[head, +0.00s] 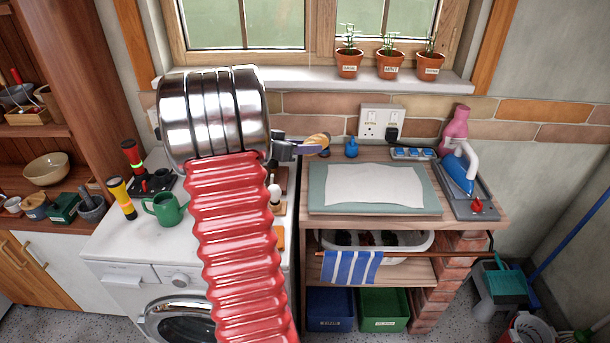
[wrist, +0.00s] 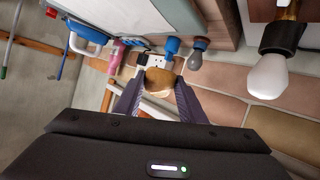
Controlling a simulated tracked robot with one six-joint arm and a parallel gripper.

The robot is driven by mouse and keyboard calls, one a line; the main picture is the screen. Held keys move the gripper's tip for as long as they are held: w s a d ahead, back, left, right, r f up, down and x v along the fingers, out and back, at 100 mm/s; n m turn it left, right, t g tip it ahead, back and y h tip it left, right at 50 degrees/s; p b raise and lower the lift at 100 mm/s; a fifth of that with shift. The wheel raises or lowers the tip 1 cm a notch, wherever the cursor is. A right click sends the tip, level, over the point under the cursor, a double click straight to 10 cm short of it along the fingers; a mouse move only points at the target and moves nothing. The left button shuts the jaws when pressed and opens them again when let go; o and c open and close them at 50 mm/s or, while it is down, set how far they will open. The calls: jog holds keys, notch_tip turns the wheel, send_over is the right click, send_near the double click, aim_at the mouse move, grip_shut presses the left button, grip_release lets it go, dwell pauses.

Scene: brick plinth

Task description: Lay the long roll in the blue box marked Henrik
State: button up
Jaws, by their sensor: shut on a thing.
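My gripper (head: 308,146) is in the air in front of the wall, left of the power socket. It is shut on a rounded tan-brown thing that looks like the long roll (head: 321,139). In the wrist view the roll (wrist: 160,82) sits between the fingertips (wrist: 157,92), seen nearly end-on, so its length is hard to judge. The blue box (head: 330,309) stands low under the wooden bench at its left, with a pale label too small to read surely. My arm does not cover its opening, but the shelf above hides part of it.
A green box (head: 384,310) stands right of the blue box. Above them are a shelf with a white basin (head: 415,242) and a striped towel (head: 350,267) on a rail. The bench top holds a padded board (head: 318,202) and a blue iron (head: 459,172). A washing machine (head: 125,275) stands left.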

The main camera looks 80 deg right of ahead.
jog(key=shift+w, duration=0.2)
jog(key=shift+w+f, duration=0.1)
jog(key=shift+f, duration=3)
jog(key=shift+f, duration=0.1)
jog(key=shift+f, duration=1.8)
jog(key=o, duration=1)
jog(key=shift+f, duration=0.1)
jog(key=v, duration=1.2)
jog(key=shift+a, duration=0.15)
